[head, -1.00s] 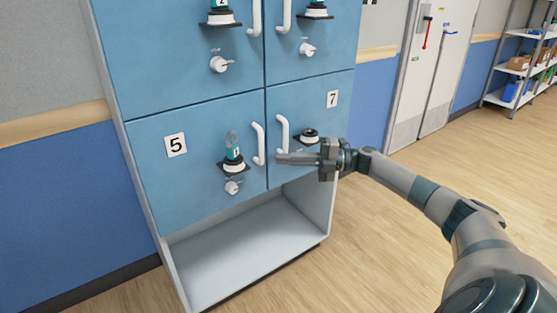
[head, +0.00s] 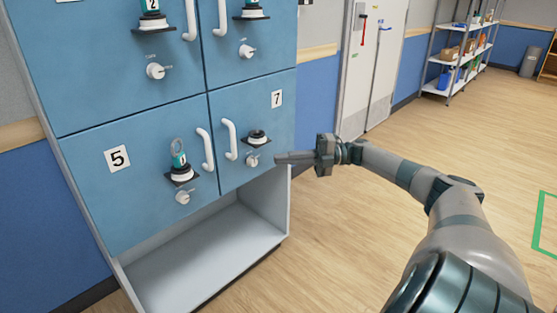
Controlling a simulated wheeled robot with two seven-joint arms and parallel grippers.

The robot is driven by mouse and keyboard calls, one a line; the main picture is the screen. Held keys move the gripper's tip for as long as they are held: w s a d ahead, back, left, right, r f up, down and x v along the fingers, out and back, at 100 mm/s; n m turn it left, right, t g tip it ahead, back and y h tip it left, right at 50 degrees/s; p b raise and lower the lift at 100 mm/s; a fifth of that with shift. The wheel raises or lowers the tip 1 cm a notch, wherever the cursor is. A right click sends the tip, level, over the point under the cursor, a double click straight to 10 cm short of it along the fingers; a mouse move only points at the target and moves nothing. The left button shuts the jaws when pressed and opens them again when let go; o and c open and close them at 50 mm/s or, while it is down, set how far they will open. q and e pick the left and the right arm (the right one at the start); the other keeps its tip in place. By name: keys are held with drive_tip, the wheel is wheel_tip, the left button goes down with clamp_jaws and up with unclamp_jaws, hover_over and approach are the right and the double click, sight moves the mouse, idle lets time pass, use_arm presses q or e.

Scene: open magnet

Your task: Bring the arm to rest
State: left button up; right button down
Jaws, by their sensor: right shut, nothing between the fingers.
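My right arm (head: 395,168) reaches in from the lower right. Its gripper (head: 280,158) is shut and empty, with the fingers pointing left. In the picture the fingertips are close to the lower right part of door 7 (head: 275,125); I cannot tell the exact gap. The blue cabinet (head: 130,95) has several doors with white handles, all looking closed. Door 5 (head: 110,190) is left of door 7. My left gripper is out of view.
An open lower shelf (head: 205,265) lies under the doors. Wooden floor (head: 330,240) is clear right of the cabinet. White double doors (head: 370,70) and a metal rack (head: 455,55) with boxes stand at the back. A grey bin (head: 530,62) is farther right.

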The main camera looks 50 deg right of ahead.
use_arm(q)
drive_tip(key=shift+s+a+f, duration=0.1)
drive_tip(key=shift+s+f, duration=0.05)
use_arm(e)
drive_tip(key=shift+f, duration=0.1)
idle(0.3)
